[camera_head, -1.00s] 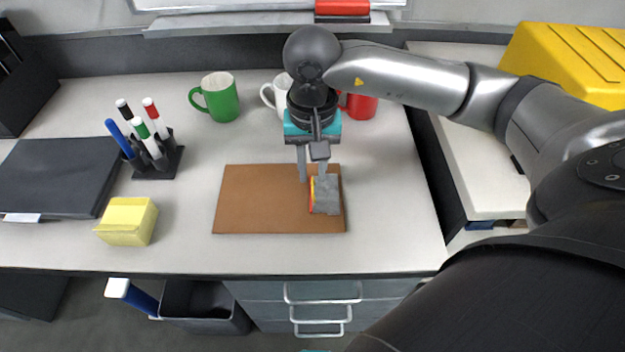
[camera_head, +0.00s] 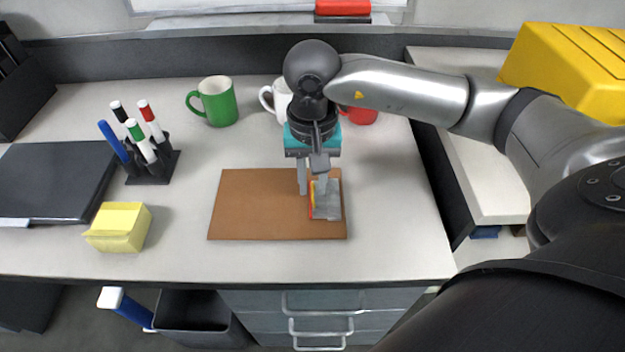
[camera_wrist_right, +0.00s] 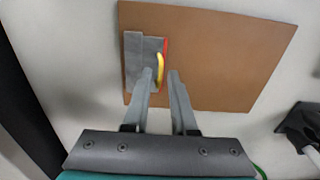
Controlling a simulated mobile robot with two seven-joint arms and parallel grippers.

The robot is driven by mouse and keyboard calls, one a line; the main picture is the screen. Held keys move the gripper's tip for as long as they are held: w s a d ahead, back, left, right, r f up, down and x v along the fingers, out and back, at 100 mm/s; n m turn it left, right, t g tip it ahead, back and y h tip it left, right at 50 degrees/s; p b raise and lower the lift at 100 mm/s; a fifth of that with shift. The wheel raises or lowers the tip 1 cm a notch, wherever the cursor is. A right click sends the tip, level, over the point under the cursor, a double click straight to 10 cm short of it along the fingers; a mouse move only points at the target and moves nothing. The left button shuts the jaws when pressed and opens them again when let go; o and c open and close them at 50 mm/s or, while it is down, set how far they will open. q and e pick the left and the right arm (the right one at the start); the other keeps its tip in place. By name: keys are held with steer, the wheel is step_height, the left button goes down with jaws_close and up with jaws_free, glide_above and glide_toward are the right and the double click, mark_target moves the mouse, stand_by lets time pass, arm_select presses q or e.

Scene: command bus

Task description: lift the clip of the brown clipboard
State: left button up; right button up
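The brown clipboard (camera_head: 260,205) lies flat on the desk; it also shows in the right wrist view (camera_wrist_right: 220,55). Its grey clip (camera_head: 328,207), with a red and yellow edge, is at the board's right end, and it shows at the left in the right wrist view (camera_wrist_right: 138,62). The clip looks down. My right gripper (camera_head: 312,190) points down at the clip's edge, fingers apart with nothing held. In the wrist view (camera_wrist_right: 161,74) one finger overlaps the clip and the other is over bare board. Whether they touch is unclear. My left gripper is out of view.
A green mug (camera_head: 217,103), a white mug (camera_head: 281,98) and a red mug (camera_head: 362,117) stand behind the board. A pen holder (camera_head: 153,168), yellow block (camera_head: 120,228) and dark folder (camera_head: 55,182) are to the left. The desk in front of the board is clear.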

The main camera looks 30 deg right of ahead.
steer(key=shift+c, duration=0.2)
jaws_close()
